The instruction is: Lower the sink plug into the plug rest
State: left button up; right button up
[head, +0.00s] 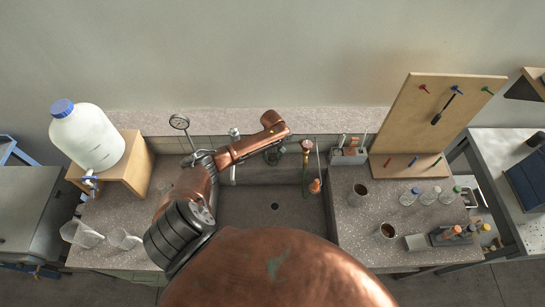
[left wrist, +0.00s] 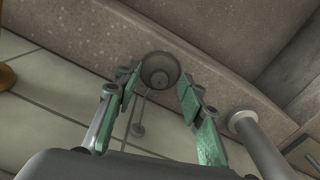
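My left gripper (head: 272,155) is over the back of the sink, right of the upright tap. In the left wrist view, its green fingers (left wrist: 160,76) stand on both sides of a round grey cup-shaped piece, which I take to be the sink plug (left wrist: 160,68). Both fingertips appear to meet its rim. My right gripper is not in view.
The sink basin (head: 240,212) is empty, with an open drain (head: 275,206). The tap pipe (left wrist: 250,130) stands close to the fingers. A copper-topped hose piece (head: 306,147) is to the right. Cups, bottles and a pegboard (head: 420,130) fill the right bench.

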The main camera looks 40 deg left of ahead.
aim_at(273, 158)
pick_arm(q)
notch_tip(273, 158, up, 12)
dwell(0.6)
dwell(0.5)
